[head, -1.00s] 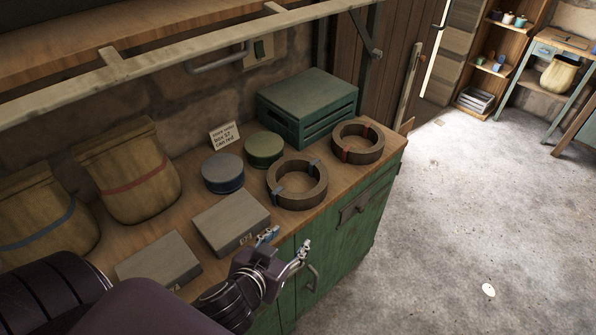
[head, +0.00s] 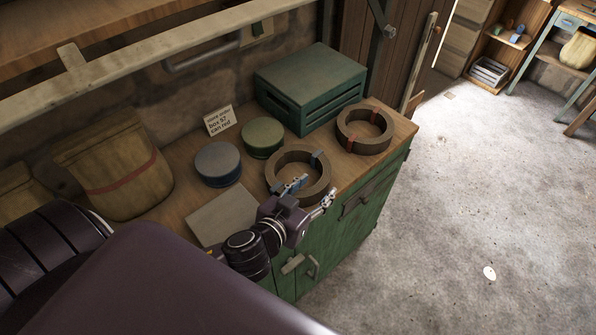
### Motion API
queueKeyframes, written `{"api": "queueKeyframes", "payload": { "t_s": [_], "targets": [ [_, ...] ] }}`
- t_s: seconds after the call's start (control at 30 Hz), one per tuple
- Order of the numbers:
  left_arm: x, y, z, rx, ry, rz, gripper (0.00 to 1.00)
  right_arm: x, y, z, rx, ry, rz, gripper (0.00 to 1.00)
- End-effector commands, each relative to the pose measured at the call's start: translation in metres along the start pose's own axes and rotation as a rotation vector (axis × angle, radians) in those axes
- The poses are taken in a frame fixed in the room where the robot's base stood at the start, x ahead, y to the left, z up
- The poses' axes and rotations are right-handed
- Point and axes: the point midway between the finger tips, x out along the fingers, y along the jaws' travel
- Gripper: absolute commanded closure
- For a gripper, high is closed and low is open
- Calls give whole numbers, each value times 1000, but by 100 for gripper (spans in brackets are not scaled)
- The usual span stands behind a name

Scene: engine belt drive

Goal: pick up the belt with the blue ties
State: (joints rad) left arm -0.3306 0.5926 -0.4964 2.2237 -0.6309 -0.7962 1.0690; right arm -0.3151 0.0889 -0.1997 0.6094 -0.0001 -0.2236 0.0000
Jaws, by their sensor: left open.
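The belt with the blue ties (head: 291,152) is a thick brown ring lying flat on the wooden bench top in the head view. One blue tie shows at its far right; its near left part is partly covered by my gripper. My left gripper (head: 312,192) is open at the belt's near side, its fingers spread left and right. Its left finger overlaps the belt in the picture; I cannot tell whether it touches. A similar belt with red ties (head: 346,128) lies further right. My right gripper is not in view.
A blue round tin (head: 218,163) and a green one (head: 262,136) stand left of the belt. A green crate (head: 310,82), a note card (head: 220,120), a grey box (head: 222,214) and a sack (head: 115,170) are also on the bench. A shelf rail (head: 150,48) hangs above.

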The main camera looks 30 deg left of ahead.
Motion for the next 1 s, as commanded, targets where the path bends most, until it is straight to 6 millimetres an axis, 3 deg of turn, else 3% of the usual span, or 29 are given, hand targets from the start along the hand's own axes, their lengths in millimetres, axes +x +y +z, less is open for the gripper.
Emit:
{"api": "queueKeyframes", "payload": {
  "t_s": [0.1, 0.2, 0.57, 1.0],
  "targets": [
    [15, 0, -2, 1, 0, -1, 53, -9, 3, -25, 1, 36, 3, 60],
    [25, 1, -2, 0, 1, 0, 53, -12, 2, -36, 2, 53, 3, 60],
    [32, 1, 1, -1, -1, 0, 53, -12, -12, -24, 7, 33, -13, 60],
    [32, 1, 2, -2, -4, 1, 100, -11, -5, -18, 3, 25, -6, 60]
  ]
}}
